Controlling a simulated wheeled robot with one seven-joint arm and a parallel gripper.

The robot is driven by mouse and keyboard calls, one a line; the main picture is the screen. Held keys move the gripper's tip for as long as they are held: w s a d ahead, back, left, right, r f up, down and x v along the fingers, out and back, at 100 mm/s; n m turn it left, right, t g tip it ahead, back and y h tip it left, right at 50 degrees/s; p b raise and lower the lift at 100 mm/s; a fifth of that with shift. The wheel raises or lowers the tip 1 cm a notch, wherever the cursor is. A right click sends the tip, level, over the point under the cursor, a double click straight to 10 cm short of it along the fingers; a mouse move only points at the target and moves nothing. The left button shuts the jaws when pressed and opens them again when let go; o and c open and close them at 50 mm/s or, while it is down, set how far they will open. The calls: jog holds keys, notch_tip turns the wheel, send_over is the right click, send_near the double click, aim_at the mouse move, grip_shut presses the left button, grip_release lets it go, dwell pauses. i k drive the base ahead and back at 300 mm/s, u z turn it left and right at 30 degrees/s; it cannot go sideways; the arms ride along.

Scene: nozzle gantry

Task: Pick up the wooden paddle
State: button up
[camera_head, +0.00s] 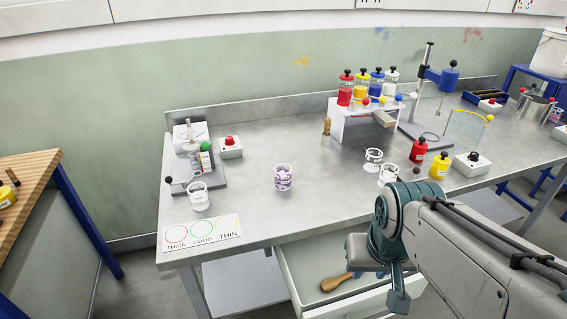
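A tan wooden piece with a rounded end (337,283), which looks like the wooden paddle, lies in the open drawer (296,278) under the front of the bench. Its right end is hidden near my gripper and a small blue patch. My gripper (385,276) hangs over the drawer, just right of this piece. Its fingers are seen from behind and partly hidden by my wrist, so I cannot tell whether they are open or touch anything. A short upright wooden piece (326,127) also stands on the bench, left of the white rack.
The metal bench (262,214) holds clear cups (283,178), a white rack (349,123) with coloured bottles, red (418,150) and yellow (440,165) bottles, and a THICK/GOOD/THIN card (203,233). A wooden-topped table (28,188) stands left. The bench's front middle is clear.

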aim_at(328, 285)
jog(key=z, duration=3.1)
jog(key=k, duration=1)
jog(key=u, duration=1.85)
jog(key=i, duration=0.5)
jog(key=u, duration=0.05)
